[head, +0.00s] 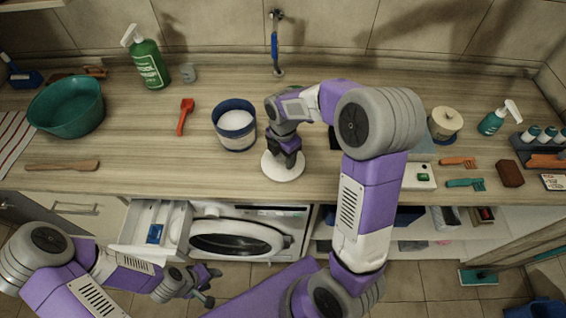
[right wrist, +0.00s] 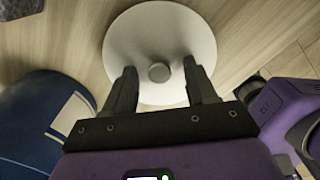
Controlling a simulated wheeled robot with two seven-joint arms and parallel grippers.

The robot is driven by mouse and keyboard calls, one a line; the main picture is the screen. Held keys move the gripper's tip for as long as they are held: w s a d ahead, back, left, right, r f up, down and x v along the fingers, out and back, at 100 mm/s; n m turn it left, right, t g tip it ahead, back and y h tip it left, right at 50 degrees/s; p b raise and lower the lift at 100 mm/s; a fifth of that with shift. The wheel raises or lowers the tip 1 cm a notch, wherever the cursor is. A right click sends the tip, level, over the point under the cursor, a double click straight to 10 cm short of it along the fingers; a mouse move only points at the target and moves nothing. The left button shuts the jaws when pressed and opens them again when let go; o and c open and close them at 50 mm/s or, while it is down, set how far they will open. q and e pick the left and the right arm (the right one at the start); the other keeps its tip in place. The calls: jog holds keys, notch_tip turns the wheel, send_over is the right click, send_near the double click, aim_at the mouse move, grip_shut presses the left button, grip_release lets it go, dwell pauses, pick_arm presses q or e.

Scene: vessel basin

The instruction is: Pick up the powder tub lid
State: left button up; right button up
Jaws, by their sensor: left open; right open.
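The powder tub lid (head: 283,171) is a round white disc lying on the wooden counter near its front edge. In the right wrist view the lid (right wrist: 140,40) shows a small round grey knob (right wrist: 159,72) at its middle. My right gripper (head: 287,160) is over the lid, pointing down. Its fingertips (right wrist: 160,72) are open, one on each side of the knob and apart from it. The powder tub (head: 236,128), blue and white and filled with white powder, stands open just left of the lid. My left gripper (head: 209,284) is open and empty, low in front of the counter.
A red scoop (head: 184,117), a green bottle (head: 147,62) and a teal basin (head: 68,107) stand to the left. An open drawer (head: 155,232) and a washer (head: 240,235) are below.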

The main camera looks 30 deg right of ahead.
grip_shut()
dwell(0.3)
jog(key=shift+r, duration=0.1)
